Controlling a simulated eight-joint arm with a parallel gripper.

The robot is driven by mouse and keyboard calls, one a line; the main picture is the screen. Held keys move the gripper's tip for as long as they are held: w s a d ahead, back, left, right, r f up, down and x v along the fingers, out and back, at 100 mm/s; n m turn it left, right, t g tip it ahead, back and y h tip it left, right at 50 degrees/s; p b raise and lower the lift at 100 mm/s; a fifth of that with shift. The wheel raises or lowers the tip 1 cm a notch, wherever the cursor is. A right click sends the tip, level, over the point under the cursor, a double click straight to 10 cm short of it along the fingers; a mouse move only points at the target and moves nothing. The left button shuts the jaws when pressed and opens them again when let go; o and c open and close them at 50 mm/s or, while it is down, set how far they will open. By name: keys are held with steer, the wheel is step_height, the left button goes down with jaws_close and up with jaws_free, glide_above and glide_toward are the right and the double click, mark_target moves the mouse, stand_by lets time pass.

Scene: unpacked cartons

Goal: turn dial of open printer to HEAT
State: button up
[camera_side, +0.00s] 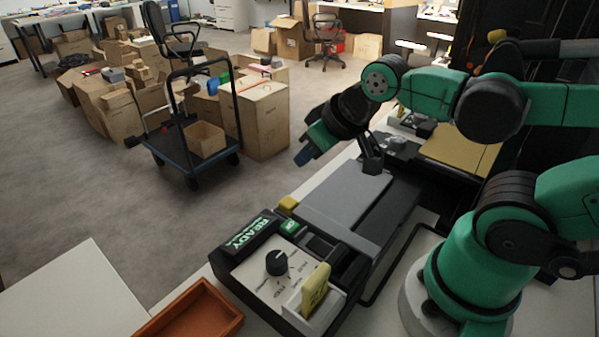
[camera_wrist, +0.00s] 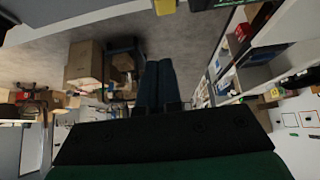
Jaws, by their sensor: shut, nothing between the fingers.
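The printer (camera_side: 222,265) stands on the white table in the side view, a dark box with a light control panel at its near end. The round black dial (camera_side: 277,263) sits on that panel. Small labels ring the dial, but they are too small to read surely, and I cannot tell which one it points to. A lit display (camera_side: 248,236) beside it reads READY. My gripper (camera_side: 303,158) is in the air above and beyond the printer's far end, well apart from the dial. Its blue fingers also show in the wrist view (camera_wrist: 158,66), shut together and empty.
A yellow upright piece (camera_side: 315,289) stands on the panel near the dial, and a green button (camera_side: 290,226) lies beyond it. An orange-brown tray (camera_side: 190,312) sits in front of the printer. Cartons (camera_side: 262,120) and a trolley (camera_side: 192,150) stand on the floor beyond.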

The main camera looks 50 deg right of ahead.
mark_target(276, 258)
steer(key=o, duration=0.3)
steer(key=shift+a, duration=0.2)
steer(key=o, duration=0.7)
steer(key=a+n, duration=0.1)
steer(key=a+n+g, duration=0.1)
steer(key=a+n, duration=0.1)
steer(key=a+n+g+y, duration=0.1)
steer(key=n, duration=0.1)
steer(key=shift+s+a+f, duration=0.15)
steer(key=shift+s+f, duration=0.1)
steer(key=shift+s, duration=0.05)
steer(key=shift+c, duration=0.2)
steer(key=s+a+n+g, duration=0.1)
steer(key=a+n, duration=0.1)
steer(key=n, duration=0.1)
steer(key=s+a+n+g, duration=0.1)
steer(key=a+n+g, duration=0.1)
steer(key=a+n, duration=0.1)
steer(key=s+a+f+n+g+h, duration=0.1)
steer(key=a+n+g, duration=0.1)
steer(key=n, duration=0.1)
steer(key=shift+s+a+n, duration=0.2)
steer(key=shift+s+n, duration=0.1)
steer(key=shift+s+a, duration=0.15)
steer(key=shift+f, duration=2.75)
steer(key=shift+c, duration=0.2)
jaws_close()
